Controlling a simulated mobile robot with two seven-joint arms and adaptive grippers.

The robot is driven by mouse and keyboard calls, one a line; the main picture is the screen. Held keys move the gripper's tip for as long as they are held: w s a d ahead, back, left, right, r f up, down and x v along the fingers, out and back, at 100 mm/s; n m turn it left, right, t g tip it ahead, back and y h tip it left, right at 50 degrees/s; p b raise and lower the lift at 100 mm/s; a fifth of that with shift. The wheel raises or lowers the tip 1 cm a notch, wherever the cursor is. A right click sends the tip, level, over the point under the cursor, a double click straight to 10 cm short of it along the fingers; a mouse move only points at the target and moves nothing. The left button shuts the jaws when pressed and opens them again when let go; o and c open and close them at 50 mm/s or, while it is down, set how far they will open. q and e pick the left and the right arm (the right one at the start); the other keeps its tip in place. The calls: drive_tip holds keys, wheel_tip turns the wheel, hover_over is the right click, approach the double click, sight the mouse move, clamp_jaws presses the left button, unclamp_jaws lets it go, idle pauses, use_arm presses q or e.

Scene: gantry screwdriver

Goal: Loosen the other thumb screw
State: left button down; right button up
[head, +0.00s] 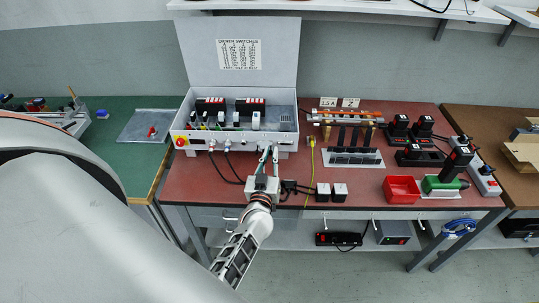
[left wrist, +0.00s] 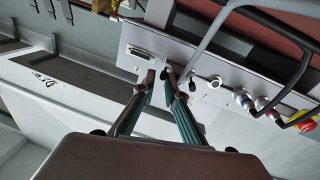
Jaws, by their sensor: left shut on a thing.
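My left gripper (head: 267,154) is at the front panel of the open grey control box (head: 238,61), with its fingers pointing at the panel. In the left wrist view the green-padded fingers of the gripper (left wrist: 160,76) converge at the panel. They are shut on a small thumb screw, which the fingertips largely hide. A small dark knob (left wrist: 191,85) shows just right of the fingertips, near a grey cable (left wrist: 222,28). A wide socket (left wrist: 145,52) is on the panel left of the tips. My right gripper is not in view.
Black cables hang from the panel's round connectors (left wrist: 245,98), close to a red button (left wrist: 306,125). On the red bench (head: 240,203) are a red bin (head: 401,189), a green tool (head: 443,186) and black chargers (head: 420,156). A yellow cable (head: 311,160) lies right of my gripper.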

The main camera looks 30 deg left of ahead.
use_arm(q)
drive_tip(key=shift+s+f+n+g+y, duration=0.15)
drive_tip(key=shift+n+g+y, duration=0.35)
drive_tip(key=shift+n, duration=0.35)
drive_tip(key=shift+s+n+g+y, duration=0.1)
drive_tip(key=shift+n+g+y, duration=0.4)
drive_tip(key=shift+n, duration=0.35)
